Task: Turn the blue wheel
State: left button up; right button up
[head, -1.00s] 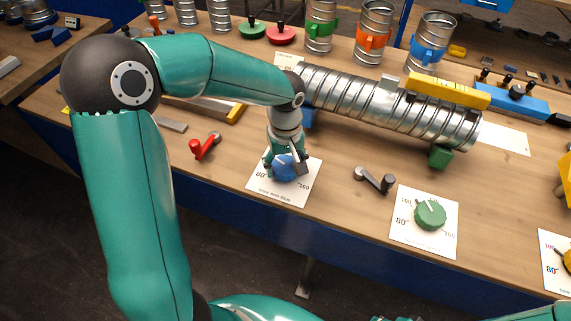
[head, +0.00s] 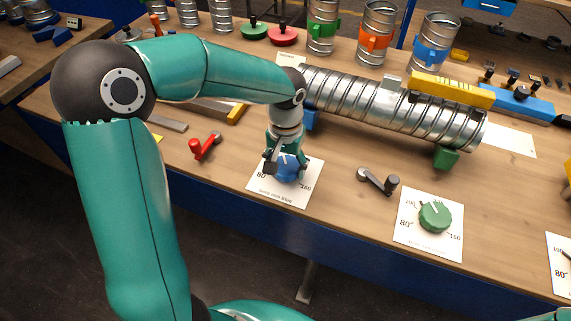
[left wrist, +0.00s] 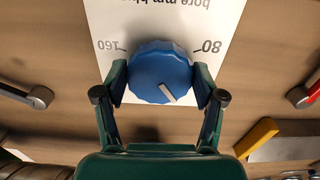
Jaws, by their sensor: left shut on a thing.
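The blue wheel (head: 288,171) is a ribbed knob on a white card (head: 264,186) marked 80 and 160. My left gripper (head: 286,167) reaches down over it from above and is shut on it. In the left wrist view the blue wheel (left wrist: 158,72) sits between the two green fingers of my left gripper (left wrist: 162,85), one at each side. A white pointer mark shows on the wheel's face, towards its lower right in that view. The card appears upside down there, with 160 left and 80 right. My right gripper is not in view.
A green wheel (head: 435,216) on its own card stands to the right. A dark crank handle (head: 378,181) lies between the cards, and a red crank (head: 205,147) lies left. A ribbed metal duct (head: 390,105) lies behind. Bare wood shows around the blue wheel's card.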

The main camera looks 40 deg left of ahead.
aim_at(286, 166)
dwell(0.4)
pick_arm(q)
jog(key=o, duration=1.1)
notch_tip(286, 166, up, 12)
dwell(0.4)
